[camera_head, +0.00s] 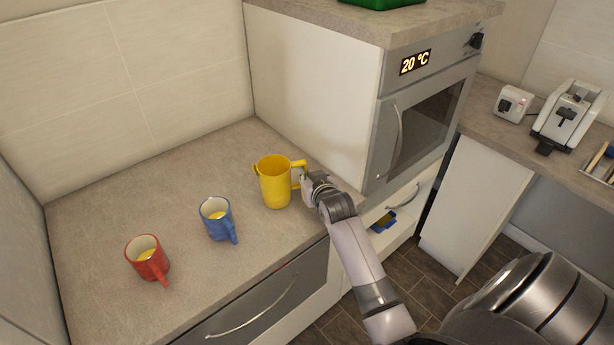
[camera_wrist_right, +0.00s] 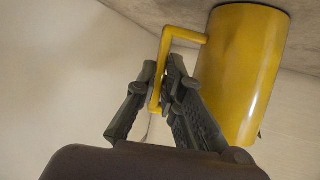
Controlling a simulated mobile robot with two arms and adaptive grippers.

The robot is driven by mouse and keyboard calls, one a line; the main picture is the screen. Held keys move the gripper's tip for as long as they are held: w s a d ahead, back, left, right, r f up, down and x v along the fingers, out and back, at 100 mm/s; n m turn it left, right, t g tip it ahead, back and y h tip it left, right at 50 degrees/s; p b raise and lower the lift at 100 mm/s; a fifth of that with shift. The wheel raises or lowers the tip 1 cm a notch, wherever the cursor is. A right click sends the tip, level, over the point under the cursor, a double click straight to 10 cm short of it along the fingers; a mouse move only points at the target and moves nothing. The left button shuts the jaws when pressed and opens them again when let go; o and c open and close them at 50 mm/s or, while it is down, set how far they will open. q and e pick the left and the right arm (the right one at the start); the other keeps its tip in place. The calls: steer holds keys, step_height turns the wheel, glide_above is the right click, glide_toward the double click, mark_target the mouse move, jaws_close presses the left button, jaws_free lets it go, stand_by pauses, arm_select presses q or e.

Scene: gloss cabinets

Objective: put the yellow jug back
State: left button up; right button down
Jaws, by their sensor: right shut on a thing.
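The yellow jug (camera_head: 274,183) stands upright on the counter, at the right end of a row with two mugs. Its handle points right, toward my right gripper (camera_head: 308,181). In the right wrist view the jug (camera_wrist_right: 243,72) fills the upper right, and its square handle passes between the fingers of my right gripper (camera_wrist_right: 160,95), which are shut on it. The jug's base appears to rest on the counter or be very close to it; I cannot tell which. My left gripper is not in view.
An oven (camera_head: 425,110) in a tall cabinet stands to the right. A lower drawer (camera_head: 402,222) there is open.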

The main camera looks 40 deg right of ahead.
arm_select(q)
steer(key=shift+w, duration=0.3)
arm_select(e)
steer(key=c, duration=1.7)
jaws_free()
steer(key=shift+s+r, duration=0.15)
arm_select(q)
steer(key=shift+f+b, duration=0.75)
arm_select(e)
steer(key=v, duration=1.1)
steer(key=shift+s+r, duration=0.2)
steer(key=shift+s, duration=0.1)
steer(key=shift+a+f, duration=0.1)
steer(key=shift+a, duration=0.05)
